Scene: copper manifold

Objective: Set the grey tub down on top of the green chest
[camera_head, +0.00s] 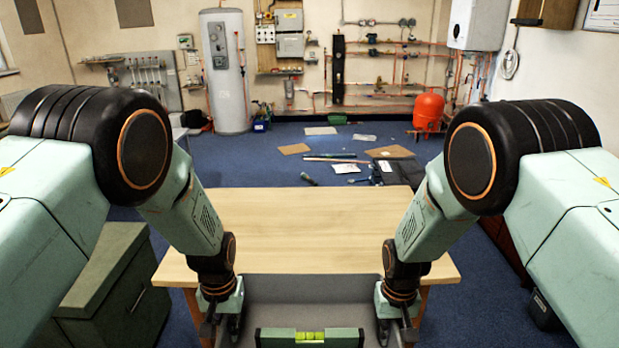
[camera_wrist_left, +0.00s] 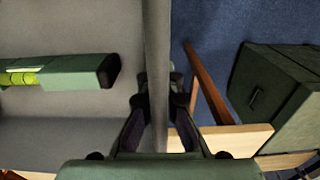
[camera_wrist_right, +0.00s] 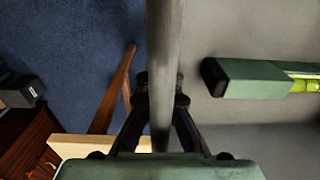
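The grey tub (camera_head: 310,288) is at the bottom centre of the head view, in front of my body, overlapping the table's near edge. A green spirit level with a yellow vial (camera_head: 310,337) lies inside it. My left gripper (camera_wrist_left: 158,98) has its fingers on both sides of the tub's left wall, shut on it. My right gripper (camera_wrist_right: 162,98) is shut the same way on the right wall. The green chest (camera_head: 103,290) stands on the floor to the left of the table, partly hidden by my left arm. It also shows at the right of the left wrist view (camera_wrist_left: 270,92).
The wooden table (camera_head: 300,225) has a bare top. Blue floor (camera_head: 245,165) lies behind it, with flat sheets and tools scattered farther back. A dark red-brown cabinet (camera_wrist_right: 28,140) stands right of the table. A white cylinder (camera_head: 226,75) and orange vessel (camera_head: 428,110) stand by the back wall.

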